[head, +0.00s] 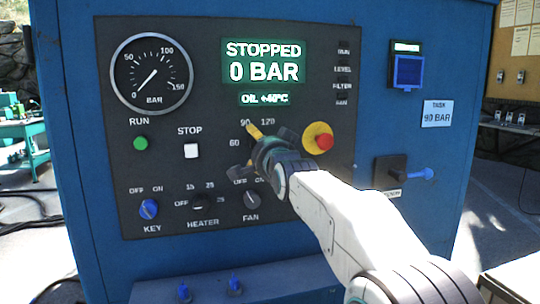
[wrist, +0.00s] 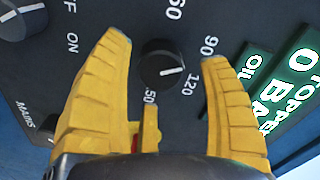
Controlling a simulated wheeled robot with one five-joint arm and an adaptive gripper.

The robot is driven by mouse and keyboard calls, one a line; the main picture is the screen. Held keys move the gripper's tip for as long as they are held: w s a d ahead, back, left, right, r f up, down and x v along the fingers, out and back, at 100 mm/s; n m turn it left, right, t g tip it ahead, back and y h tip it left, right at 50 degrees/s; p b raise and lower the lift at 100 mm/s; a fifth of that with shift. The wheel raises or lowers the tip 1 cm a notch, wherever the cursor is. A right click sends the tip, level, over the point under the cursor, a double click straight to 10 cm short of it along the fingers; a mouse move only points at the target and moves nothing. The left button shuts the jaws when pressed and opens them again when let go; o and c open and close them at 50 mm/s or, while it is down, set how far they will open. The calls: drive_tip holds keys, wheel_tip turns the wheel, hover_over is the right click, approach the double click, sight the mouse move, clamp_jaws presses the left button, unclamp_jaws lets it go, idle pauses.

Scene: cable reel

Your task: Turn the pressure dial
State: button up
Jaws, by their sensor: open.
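The pressure dial (wrist: 161,65) is a round black knob with a white pointer line, clear in the wrist view. The labels 60, 90, 120 and 150 surround it. Its line points right in that view, toward the side with 90 and 120; I cannot tell which exactly. My gripper (wrist: 164,50) is open, its yellow fingers on either side of the dial with gaps visible. In the head view my gripper (head: 262,135) covers the dial. The display (head: 264,61) reads STOPPED, 0 BAR.
A red emergency button (head: 324,142) on a yellow base sits just right of my gripper. A round gauge (head: 151,75) reads near 0. A green RUN button (head: 140,143), white STOP button (head: 191,151), blue key switch (head: 149,209) and fan knob (head: 252,199) are nearby.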

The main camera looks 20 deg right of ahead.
drive_tip(key=s, duration=0.9)
drive_tip(key=s+f+n+g+p, duration=0.3)
drive_tip(key=s+p, duration=0.4)
drive_tip(key=s, duration=0.4)
drive_tip(key=s+f+n+g+p, duration=0.4)
drive_tip(key=s+n+g+p, duration=0.1)
drive_tip(key=s, duration=0.6)
drive_tip(key=s+f+n+g+p, duration=0.4)
drive_tip(key=s+g+p, duration=0.2)
drive_tip(key=s+p, duration=0.4)
drive_tip(key=shift+s+f+g, duration=0.15)
drive_tip(key=shift+s+g, duration=0.15)
drive_tip(key=shift+s, duration=0.2)
